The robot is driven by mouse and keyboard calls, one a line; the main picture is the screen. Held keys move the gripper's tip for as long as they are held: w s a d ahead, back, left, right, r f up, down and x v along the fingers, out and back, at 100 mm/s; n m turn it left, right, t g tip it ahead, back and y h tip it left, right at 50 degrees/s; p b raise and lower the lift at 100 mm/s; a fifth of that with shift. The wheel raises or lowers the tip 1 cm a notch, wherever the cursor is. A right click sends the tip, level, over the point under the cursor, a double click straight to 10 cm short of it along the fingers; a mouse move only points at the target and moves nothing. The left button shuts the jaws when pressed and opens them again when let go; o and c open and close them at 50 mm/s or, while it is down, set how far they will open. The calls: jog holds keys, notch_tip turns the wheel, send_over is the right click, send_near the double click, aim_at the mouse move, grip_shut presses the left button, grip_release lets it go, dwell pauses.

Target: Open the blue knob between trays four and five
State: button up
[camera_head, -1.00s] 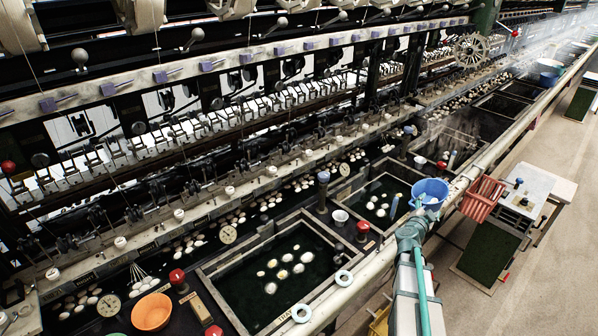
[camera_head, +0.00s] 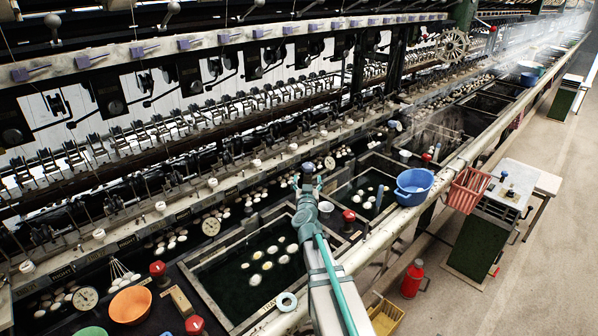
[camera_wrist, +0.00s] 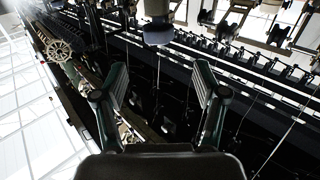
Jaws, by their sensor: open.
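The blue knob (camera_head: 308,167) stands upright on the strip between two dark water trays, the nearer tray (camera_head: 215,262) and the farther tray (camera_head: 333,193). Tray numbers cannot be read. My gripper (camera_head: 308,183) is open and empty, its fingers just in front of the knob in the head view. The fingers partly cover the knob's lower part. In the wrist view my open fingers (camera_wrist: 158,85) stand apart, and a pale rounded piece (camera_wrist: 157,34), probably the knob, shows beyond them at top centre. Contact cannot be made out.
A blue basin (camera_head: 414,186) and red basket (camera_head: 468,189) sit along the pale rail. An orange bowl (camera_head: 130,305) is at lower left. Reeling machinery lines the back.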

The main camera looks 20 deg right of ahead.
aim_at(311, 169)
jog(key=x, duration=1)
jog(key=shift+w+d, duration=0.25)
jog(key=c, duration=1.2)
jog(key=shift+o, duration=0.2)
jog(key=n+y+b, duration=0.1)
jog(key=b, duration=0.4)
jog(key=t+y+b, duration=0.1)
jog(key=y+b, duration=0.1)
jog(key=b, duration=0.4)
jog(key=shift+w+f+n, duration=0.2)
jog(key=shift+f+n, duration=0.1)
jog(key=shift+n, duration=0.1)
jog(key=n+y+b, duration=0.2)
jog(key=y+b, duration=0.1)
jog(key=b, duration=1.2)
jog(key=shift+t+b, duration=0.3)
jog(key=n+y+b, duration=0.2)
jog(key=y+b, duration=0.1)
jog(key=b, duration=0.4)
jog(key=shift+s, duration=0.1)
jog(key=n+y+b, duration=0.2)
jog(key=y+b, duration=0.1)
jog(key=b, duration=0.2)
jog(key=shift+s, duration=0.15)
jog(key=shift+a+r, duration=0.1)
